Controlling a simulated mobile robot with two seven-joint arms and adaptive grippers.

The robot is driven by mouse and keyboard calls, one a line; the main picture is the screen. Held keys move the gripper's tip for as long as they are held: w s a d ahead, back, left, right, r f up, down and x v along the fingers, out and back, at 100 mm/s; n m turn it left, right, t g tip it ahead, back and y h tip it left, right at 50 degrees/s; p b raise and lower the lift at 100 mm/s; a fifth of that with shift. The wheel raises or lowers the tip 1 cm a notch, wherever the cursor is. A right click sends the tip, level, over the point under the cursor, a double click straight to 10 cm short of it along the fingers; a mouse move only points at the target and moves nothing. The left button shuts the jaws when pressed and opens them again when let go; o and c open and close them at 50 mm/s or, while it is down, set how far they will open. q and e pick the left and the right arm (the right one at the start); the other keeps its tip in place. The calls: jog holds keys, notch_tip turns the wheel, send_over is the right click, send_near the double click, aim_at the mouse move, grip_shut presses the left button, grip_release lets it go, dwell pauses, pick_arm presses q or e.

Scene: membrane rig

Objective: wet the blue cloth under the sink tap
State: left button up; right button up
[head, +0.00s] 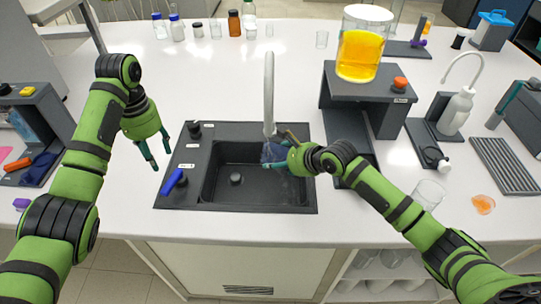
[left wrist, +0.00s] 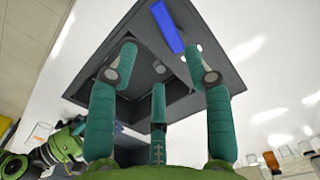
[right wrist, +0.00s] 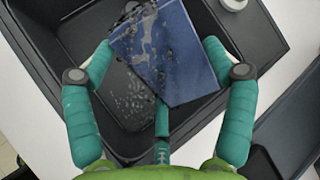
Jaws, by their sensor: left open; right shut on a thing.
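The blue cloth (head: 269,152) is in my right gripper (head: 277,158), held over the sink basin (head: 235,180) below the spout of the tap (head: 269,92). The right wrist view shows the cloth (right wrist: 178,55) spread between the fingers, with clear droplets and dark wet patches on its upper left part. Splashes show beside it over the basin, so water appears to be running. My left gripper (head: 160,158) is open and empty, left of the sink's edge. The blue tap lever (head: 174,181) is at the sink's left front, and also shows in the left wrist view (left wrist: 167,25).
A dark stand (head: 345,86) with a beaker of yellow liquid (head: 360,55) is right of the sink. A wash bottle (head: 456,112) and an empty beaker (head: 429,191) stand further right. Small bottles (head: 234,23) line the back. The counter behind the sink is mostly clear.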

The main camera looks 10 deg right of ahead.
aim_at(172, 183)
pick_arm(q)
grip_shut()
jog(key=w+a+f+n+y, duration=0.1)
jog(key=a+f+n, duration=0.1)
jog(key=n, duration=0.4)
jog(key=w+a+f+n+t+y, duration=0.1)
jog(key=a+f+n, duration=0.1)
jog(key=f+n, duration=0.3)
jog(key=w+a+f+n+t+y, duration=0.1)
jog(key=a+f+n, duration=0.1)
jog(key=f+n, duration=0.2)
jog(key=shift+w+a+n, duration=0.1)
jog(key=shift+a+n, duration=0.1)
jog(key=shift+n, duration=1.3)
jog(key=shift+d+f, duration=0.15)
jog(key=shift+f, duration=0.2)
jog(key=shift+s+d, duration=0.5)
jog(key=shift+d, duration=0.3)
jog(key=shift+s+d, duration=0.5)
jog(key=shift+d, duration=0.25)
